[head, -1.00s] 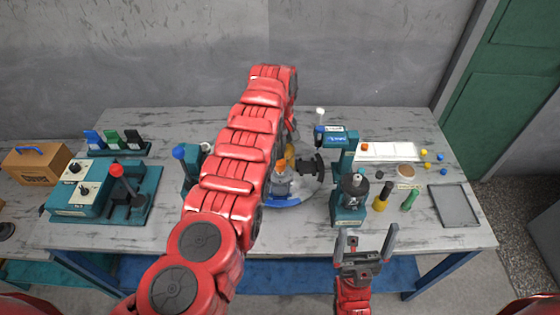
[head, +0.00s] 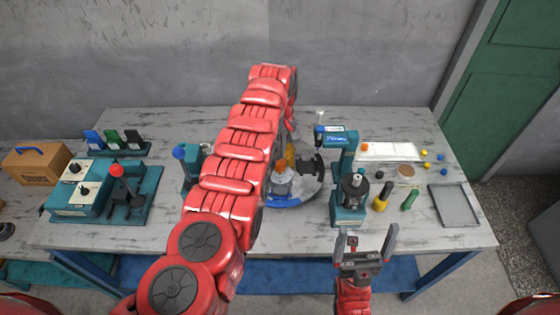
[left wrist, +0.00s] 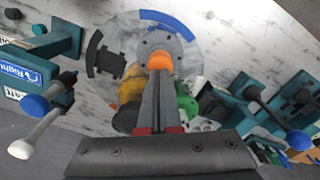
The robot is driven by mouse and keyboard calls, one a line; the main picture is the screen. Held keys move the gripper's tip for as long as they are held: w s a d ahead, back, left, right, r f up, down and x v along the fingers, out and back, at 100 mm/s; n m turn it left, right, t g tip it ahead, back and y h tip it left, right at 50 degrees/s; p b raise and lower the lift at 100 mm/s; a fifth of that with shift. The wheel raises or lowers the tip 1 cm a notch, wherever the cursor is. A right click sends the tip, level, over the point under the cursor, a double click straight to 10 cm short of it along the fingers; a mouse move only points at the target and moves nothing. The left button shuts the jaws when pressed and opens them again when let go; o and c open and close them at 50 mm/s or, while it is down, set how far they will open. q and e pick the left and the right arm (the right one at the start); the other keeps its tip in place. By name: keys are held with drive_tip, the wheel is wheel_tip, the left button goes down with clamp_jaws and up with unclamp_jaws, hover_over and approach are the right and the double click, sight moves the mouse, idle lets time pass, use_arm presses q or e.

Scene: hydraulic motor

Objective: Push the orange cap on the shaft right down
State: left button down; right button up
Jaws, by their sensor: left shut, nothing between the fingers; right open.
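The orange cap (head: 281,164) sits on top of the grey motor body (head: 283,184) on a round plate near the middle of the bench. In the left wrist view the cap (left wrist: 159,61) shows just beyond the fingertips of my left gripper (left wrist: 160,76). That gripper is shut and empty, with its tips over or against the cap; I cannot tell whether they touch. The shaft under the cap is hidden. In the head view my left arm covers much of the area left of the cap. My right gripper (head: 367,232) is open and empty at the bench's front edge.
A teal press-like stand (head: 348,205) is right of the plate. A yellow bottle (head: 382,197), a green bottle (head: 410,200) and a grey tray (head: 454,205) lie further right. A teal control box (head: 82,190) is at the left.

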sight(280, 162)
use_arm(q)
drive_tip(key=shift+f, duration=0.2)
drive_tip(key=shift+f+b, duration=1.35)
drive_tip(key=shift+f, duration=0.3)
drive_tip(key=shift+r, duration=0.1)
drive_tip(key=shift+r, duration=0.15)
wheel_tip(280, 162, up, 2)
drive_tip(key=shift+p, duration=0.85)
wheel_tip(280, 162, up, 2)
drive_tip(key=shift+r+p, duration=0.1)
drive_tip(key=shift+p, duration=0.2)
drive_tip(key=shift+r, duration=1.1)
